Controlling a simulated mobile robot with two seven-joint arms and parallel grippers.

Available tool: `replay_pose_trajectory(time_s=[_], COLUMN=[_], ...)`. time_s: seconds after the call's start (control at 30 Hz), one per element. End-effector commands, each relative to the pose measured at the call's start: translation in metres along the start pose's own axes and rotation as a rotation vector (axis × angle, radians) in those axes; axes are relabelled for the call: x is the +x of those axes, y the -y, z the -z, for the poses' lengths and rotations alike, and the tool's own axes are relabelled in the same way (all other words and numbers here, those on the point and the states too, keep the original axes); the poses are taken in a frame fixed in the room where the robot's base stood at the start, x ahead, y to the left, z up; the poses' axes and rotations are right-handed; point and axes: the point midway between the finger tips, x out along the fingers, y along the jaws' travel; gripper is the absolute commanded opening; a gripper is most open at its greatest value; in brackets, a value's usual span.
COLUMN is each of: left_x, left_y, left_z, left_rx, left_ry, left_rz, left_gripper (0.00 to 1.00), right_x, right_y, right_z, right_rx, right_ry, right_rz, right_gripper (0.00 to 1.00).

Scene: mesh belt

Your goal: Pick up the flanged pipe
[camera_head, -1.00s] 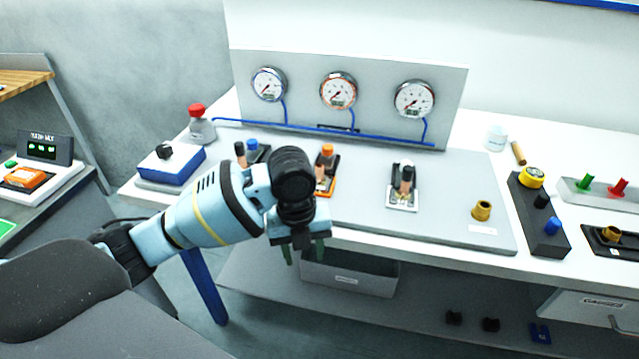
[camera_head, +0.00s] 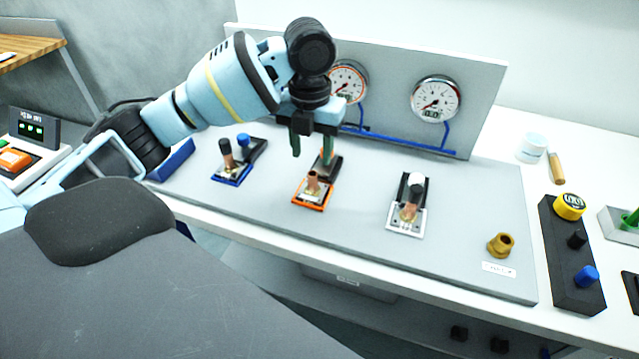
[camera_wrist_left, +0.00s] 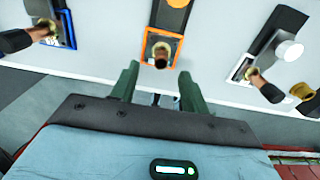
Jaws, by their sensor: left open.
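I cannot tell which is the flanged pipe. My left gripper (camera_head: 313,152) is open and empty above and behind the orange holder, fingers pointing down; the wrist view shows both fingers (camera_wrist_left: 158,88) apart. My right gripper is not in view.
Pressure gauges (camera_head: 435,98) and blue tubing (camera_head: 447,138) stand on the upright board behind. A black button box (camera_head: 568,240) stands at right. The panel between holders is clear.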

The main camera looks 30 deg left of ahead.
Motion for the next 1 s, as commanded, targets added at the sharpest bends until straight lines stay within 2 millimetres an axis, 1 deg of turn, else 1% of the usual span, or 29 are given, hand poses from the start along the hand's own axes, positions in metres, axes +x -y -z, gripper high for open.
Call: replay_pose_trajectory(time_s=[0.1,0.27,0.47,0.57,0.8,0.9,1.0], left_x=[0.007,0.024,0.029,0.038,0.071,0.077,0.079], left_y=[0.000,0.000,0.001,0.002,0.004,0.004,0.004], left_z=[0.000,0.001,0.001,0.002,0.002,0.002,0.002], left_rx=[-0.001,-0.001,-0.001,-0.001,-0.002,-0.001,-0.001], left_ry=[-0.002,-0.002,0.000,-0.001,0.000,0.000,0.001], left_rz=[-0.001,-0.001,-0.001,-0.001,-0.002,-0.002,-0.002], left_gripper=[0.46,0.46,0.46,0.46,0.46,0.46,0.46], right_x=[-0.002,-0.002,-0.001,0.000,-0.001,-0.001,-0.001], right_y=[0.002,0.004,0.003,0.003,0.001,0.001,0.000], right_z=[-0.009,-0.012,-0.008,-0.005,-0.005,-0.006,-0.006], right_rx=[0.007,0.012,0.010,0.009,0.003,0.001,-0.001], right_ry=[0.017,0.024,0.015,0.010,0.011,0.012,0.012], right_rz=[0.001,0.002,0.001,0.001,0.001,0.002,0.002], right_gripper=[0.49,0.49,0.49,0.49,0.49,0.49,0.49])
